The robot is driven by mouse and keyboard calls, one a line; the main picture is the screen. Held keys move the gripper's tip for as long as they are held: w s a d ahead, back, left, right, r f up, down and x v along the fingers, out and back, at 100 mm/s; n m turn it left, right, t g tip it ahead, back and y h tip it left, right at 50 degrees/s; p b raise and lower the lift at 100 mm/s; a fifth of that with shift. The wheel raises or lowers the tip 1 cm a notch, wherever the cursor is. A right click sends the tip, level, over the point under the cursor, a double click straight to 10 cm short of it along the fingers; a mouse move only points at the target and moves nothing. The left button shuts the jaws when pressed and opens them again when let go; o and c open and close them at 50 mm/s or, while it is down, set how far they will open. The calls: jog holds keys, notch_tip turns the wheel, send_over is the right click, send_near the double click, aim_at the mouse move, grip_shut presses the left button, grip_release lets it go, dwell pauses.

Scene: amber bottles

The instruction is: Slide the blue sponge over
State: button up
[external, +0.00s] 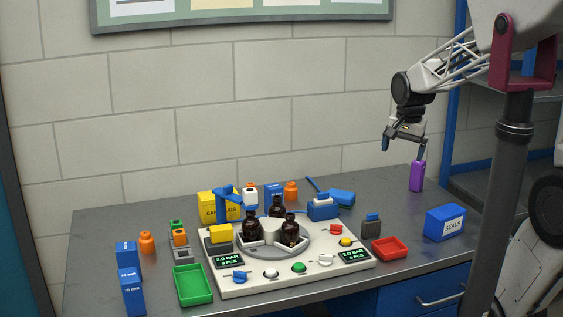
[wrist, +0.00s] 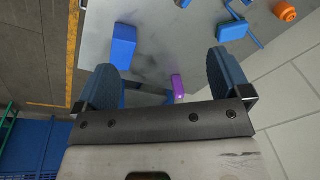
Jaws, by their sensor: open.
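The blue sponge (external: 341,197) appears to be the flat blue block lying at the back of the grey table, right of the middle. It also seems to show at the top right of the wrist view (wrist: 232,31). My gripper (external: 404,146) is open and empty, up in the air over the table's back right end, well to the right of the sponge. In the wrist view the two blue fingers are spread wide (wrist: 162,68), with the sponge beyond the right finger and apart from it.
A purple block (external: 416,177) stands on the table below my gripper. A blue SEALS box (external: 445,222) stands at the right. A thin blue stick (external: 314,185) and an orange bottle (external: 291,190) are left of the sponge. A white station with dark bottles (external: 277,207) fills the middle.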

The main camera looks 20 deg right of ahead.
jog(key=w+f+m+g, duration=0.1)
jog(key=w+f+m, duration=0.35)
jog(key=w, duration=0.45)
jog(key=w+f+m, duration=0.4)
jog(key=w+m, duration=0.1)
jog(key=w, duration=0.4)
jog(key=m, duration=0.8)
send_over(355, 197)
jog(key=shift+g, duration=0.4)
notch_tip(355, 197, down, 14)
jog(key=shift+s+r, duration=0.1)
jog(key=shift+w+f, duration=0.3)
jog(key=shift+f, duration=0.05)
jog(key=shift+f, duration=0.1)
jog(key=shift+f, duration=3.8)
jog(key=shift+c, duration=0.4)
